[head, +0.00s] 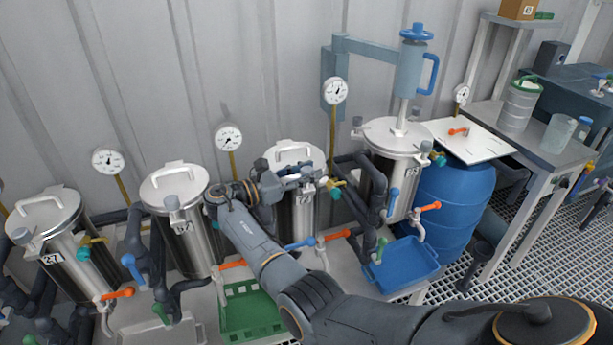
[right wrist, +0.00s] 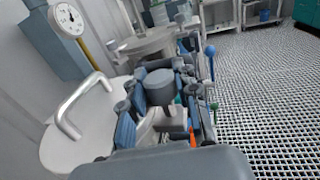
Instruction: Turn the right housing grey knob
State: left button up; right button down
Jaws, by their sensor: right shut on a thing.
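My right gripper (head: 306,183) is at the right side of the lid of the third steel housing (head: 298,215) from the left. In the right wrist view its blue-padded fingers (right wrist: 150,103) are shut around a grey knob (right wrist: 160,84) beside the white lid (right wrist: 75,140) with its bar handle. In the head view the gripper covers most of this knob. A fourth steel housing (head: 377,185) stands to the right, with grey knobs (head: 416,112) at its lid. My left gripper is not in view.
Two more steel housings (head: 190,235) (head: 65,265) stand at the left. Pressure gauges (head: 228,137), blue and orange (head: 430,206) valve levers and pipes crowd around the housings. A blue barrel (head: 455,205) and blue tray (head: 408,262) are at the right; a green crate (head: 250,312) is below.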

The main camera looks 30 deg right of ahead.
dwell(0.3)
jog(key=c, duration=1)
grip_release()
jog(key=a, duration=1.2)
jog(key=shift+w, duration=0.35)
